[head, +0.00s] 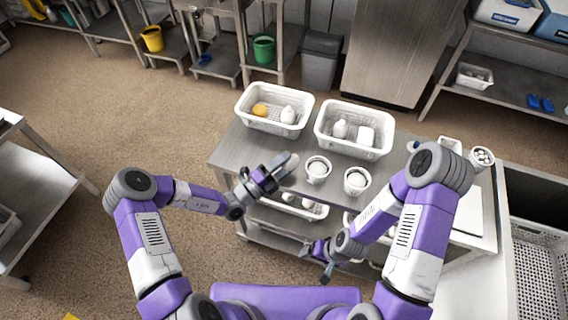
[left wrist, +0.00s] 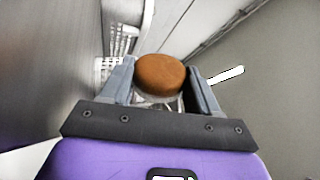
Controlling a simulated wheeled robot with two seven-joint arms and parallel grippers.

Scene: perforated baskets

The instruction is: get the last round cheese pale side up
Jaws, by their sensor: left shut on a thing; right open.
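My left gripper (head: 277,170) is shut on a round cheese (head: 292,161), held above the left part of the metal table. In the left wrist view the cheese (left wrist: 161,72) shows a brown face and a paler lower edge between the fingers (left wrist: 160,88). In the head view its small visible part looks pale. Two small white perforated baskets (head: 317,179) and (head: 355,190) stand right of the gripper, each with a pale round thing in it. My right gripper (head: 322,264) is open and empty, low in front of the table.
Two larger white baskets stand at the back of the table. The left basket (head: 250,122) holds an orange thing and a white bottle-like thing; the right basket (head: 350,149) holds white things. More small containers (head: 482,156) stand at right. A lower shelf holds another basket (head: 312,214).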

